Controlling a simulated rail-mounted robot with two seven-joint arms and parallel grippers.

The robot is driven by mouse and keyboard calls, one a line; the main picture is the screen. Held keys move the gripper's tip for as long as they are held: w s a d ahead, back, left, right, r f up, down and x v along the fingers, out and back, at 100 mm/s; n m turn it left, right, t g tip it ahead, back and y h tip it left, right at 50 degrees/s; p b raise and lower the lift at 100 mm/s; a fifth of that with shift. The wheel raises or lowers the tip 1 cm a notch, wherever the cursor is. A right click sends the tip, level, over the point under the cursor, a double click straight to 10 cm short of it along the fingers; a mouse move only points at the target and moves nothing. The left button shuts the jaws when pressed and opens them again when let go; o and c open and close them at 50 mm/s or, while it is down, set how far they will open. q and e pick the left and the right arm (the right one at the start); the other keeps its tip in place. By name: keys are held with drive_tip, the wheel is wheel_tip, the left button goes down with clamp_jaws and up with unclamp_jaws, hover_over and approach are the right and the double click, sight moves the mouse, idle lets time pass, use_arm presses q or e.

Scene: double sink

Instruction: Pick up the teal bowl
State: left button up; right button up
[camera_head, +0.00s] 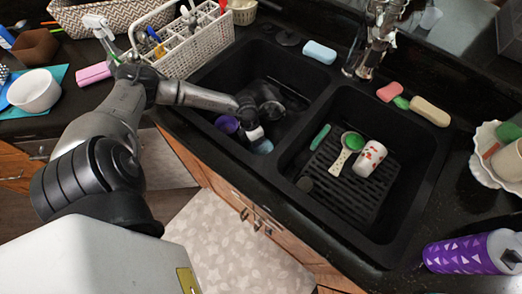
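My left arm reaches in from the left, and its gripper (258,138) is low inside the left basin of the double sink. A small pale-blue or teal rounded thing (263,147) shows just below the gripper against the basin's near wall; it may be the teal bowl, but most of it is hidden. The gripper is at or right above it; I cannot tell whether they touch. The fingers are too small and dark to show whether they are open or shut. My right gripper is not in view.
A purple cup (227,124) stands left of the gripper in the left basin. A white caddy (197,45) and blue sponge (319,52) sit behind. A divider separates the basins.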

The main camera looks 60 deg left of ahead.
use_arm(q)
clamp_jaws()
drive_tip(key=shift+r, duration=0.1)
